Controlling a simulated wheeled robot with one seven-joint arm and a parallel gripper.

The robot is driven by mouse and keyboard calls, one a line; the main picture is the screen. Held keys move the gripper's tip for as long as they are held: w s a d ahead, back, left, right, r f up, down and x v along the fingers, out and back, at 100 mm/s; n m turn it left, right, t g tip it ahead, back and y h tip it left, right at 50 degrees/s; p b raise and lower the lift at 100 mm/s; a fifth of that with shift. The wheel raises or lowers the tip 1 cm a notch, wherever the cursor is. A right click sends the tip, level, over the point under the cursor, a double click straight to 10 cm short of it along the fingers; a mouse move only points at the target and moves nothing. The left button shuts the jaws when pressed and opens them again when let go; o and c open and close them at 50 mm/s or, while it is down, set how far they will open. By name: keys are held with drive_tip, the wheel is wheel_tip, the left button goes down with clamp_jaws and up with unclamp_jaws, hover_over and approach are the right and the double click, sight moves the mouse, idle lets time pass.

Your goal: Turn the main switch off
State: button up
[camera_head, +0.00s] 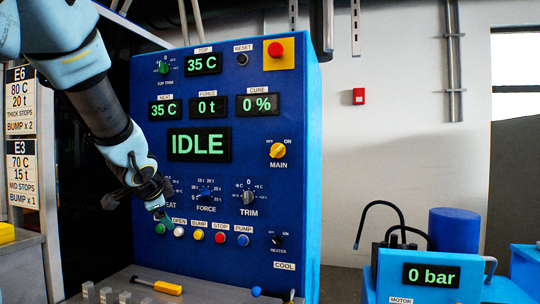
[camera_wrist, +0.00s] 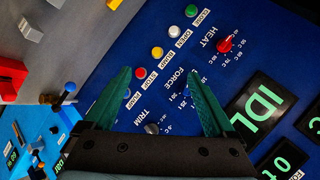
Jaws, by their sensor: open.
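The main switch (camera_head: 278,150) is a yellow rotary knob with a MAIN label below it, on the right side of the blue control panel (camera_head: 300,200). An ON mark shows at its upper right; which way the knob points is too small to tell for sure. The switch is not seen in the wrist view. My gripper (camera_head: 163,214) is at the lower left of the panel, left of and below the switch, by the row of buttons. In the wrist view its two green fingers (camera_wrist: 160,80) are spread apart with nothing between them, facing the panel's lower part.
The FORCE knob (camera_head: 205,194), TRIM knob (camera_head: 248,197), heater switch (camera_head: 278,239) and several push buttons, such as the red one (camera_head: 220,237), lie near. The red HEAT knob (camera_wrist: 225,44) shows in the wrist view. A red mushroom button (camera_head: 276,49) tops the panel. The IDLE display (camera_head: 198,144) is lit.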

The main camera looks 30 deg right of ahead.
drive_tip(key=d+r+m+h, duration=0.5)
drive_tip(key=d+r+m, duration=0.5)
drive_tip(key=d+r, duration=0.15)
drive_tip(key=m+g+h+b, duration=0.2)
drive_tip(key=m+g+h, duration=0.15)
drive_tip(key=m, duration=0.75)
approach(275, 149)
drive_tip(key=shift+t+h, duration=0.25)
drive_tip(key=shift+t, duration=0.2)
drive_tip(key=x, duration=0.6)
drive_tip(key=p+x, duration=0.1)
drive_tip(key=x, duration=0.2)
drive_tip(key=shift+s+f, duration=0.1)
drive_tip(key=shift+f, duration=0.3)
drive_tip(key=shift+c, duration=0.3)
drive_tip(key=c, duration=1.3)
